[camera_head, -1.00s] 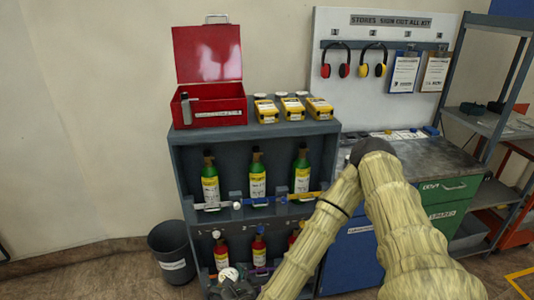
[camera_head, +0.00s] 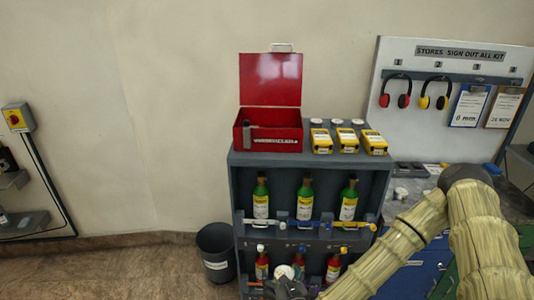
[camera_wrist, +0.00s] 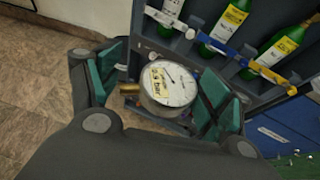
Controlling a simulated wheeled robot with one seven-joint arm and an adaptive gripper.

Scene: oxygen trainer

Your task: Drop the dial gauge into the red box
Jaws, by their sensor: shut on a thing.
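The dial gauge (camera_wrist: 168,84) has a round white face and a yellow label. It sits between the two green-padded fingers of my gripper (camera_wrist: 160,88) in the wrist view, and the gripper is shut on it. In the head view the gauge (camera_head: 285,271) is low, in front of the lower shelf, with my gripper (camera_head: 287,285) partly cut off by the bottom edge. The red box (camera_head: 272,145) stands on top of the grey cabinet with its lid raised, well above the gauge. A dark object with a grey end stands in its left part.
The grey cabinet (camera_head: 239,190) holds green bottles (camera_head: 305,199) above and red bottles below. Several yellow devices (camera_head: 346,141) stand right of the box. A grey bin (camera_head: 216,252) is on the floor at left.

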